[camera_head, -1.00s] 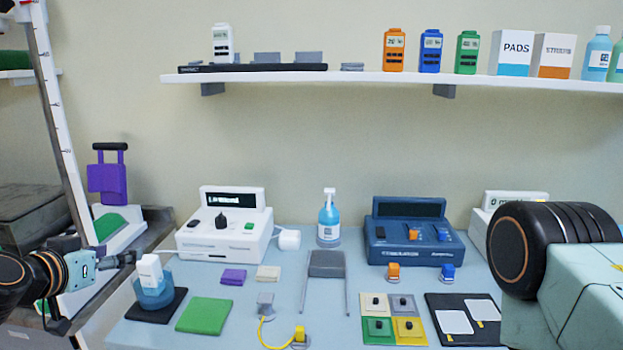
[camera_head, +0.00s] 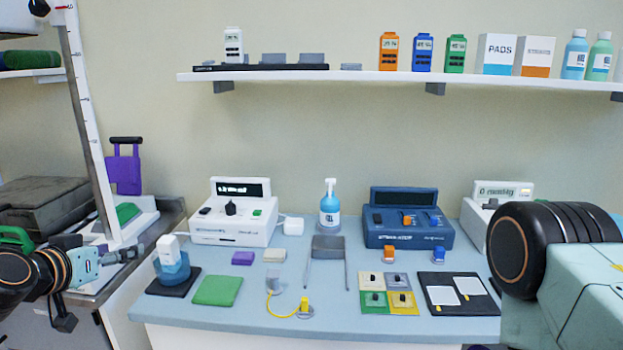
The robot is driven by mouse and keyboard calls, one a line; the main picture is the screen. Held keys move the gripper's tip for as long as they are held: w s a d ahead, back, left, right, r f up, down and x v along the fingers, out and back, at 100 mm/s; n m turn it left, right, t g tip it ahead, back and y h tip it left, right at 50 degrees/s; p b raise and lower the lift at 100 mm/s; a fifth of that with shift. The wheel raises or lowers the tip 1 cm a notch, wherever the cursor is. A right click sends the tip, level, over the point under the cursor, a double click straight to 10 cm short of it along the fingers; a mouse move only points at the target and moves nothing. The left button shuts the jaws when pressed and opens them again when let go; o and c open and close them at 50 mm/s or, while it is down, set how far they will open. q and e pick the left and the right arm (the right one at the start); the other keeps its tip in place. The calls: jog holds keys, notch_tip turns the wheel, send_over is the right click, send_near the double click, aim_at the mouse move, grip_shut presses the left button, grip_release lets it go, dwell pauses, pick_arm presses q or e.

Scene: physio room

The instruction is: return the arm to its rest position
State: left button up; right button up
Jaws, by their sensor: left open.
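My left gripper (camera_head: 126,255) comes in from the left edge, above the seam between the table and the cabinet beside it. Its fingers point right, small in the picture, and are open with nothing seen between them. A white handheld piece (camera_head: 168,246) stands in a blue cup (camera_head: 172,268) on a black pad (camera_head: 165,284), just right of the fingertips with a small gap in the picture. A large black and teal arm link of mine fills the right edge; my right gripper is out of view.
The blue table (camera_head: 245,316) holds a white console (camera_head: 233,222), a blue console (camera_head: 407,230), a spray bottle (camera_head: 329,208), a green pad (camera_head: 217,291) and small coloured pieces. A tall white ruled post (camera_head: 88,130) stands behind my left arm. A shelf (camera_head: 400,77) runs above.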

pick_arm(q)
jog(key=s+d+f+n+g+b, duration=0.15)
jog(key=s+d+f+g, duration=0.3)
jog(key=s+f, duration=0.55)
jog(key=s+d+f+n+g+b, duration=0.1)
jog(key=s+d+f+n+g, duration=0.15)
jog(key=s+d+f, duration=0.7)
jog(key=s+f+m+g+y+b, duration=0.1)
jog(key=s+f+m+g, duration=0.2)
jog(key=s+f, duration=1.4)
jog(key=s+g, duration=0.2)
jog(key=g, duration=0.1)
jog(key=shift+a+f+m+g, duration=0.25)
jog(key=shift+m+g, duration=0.05)
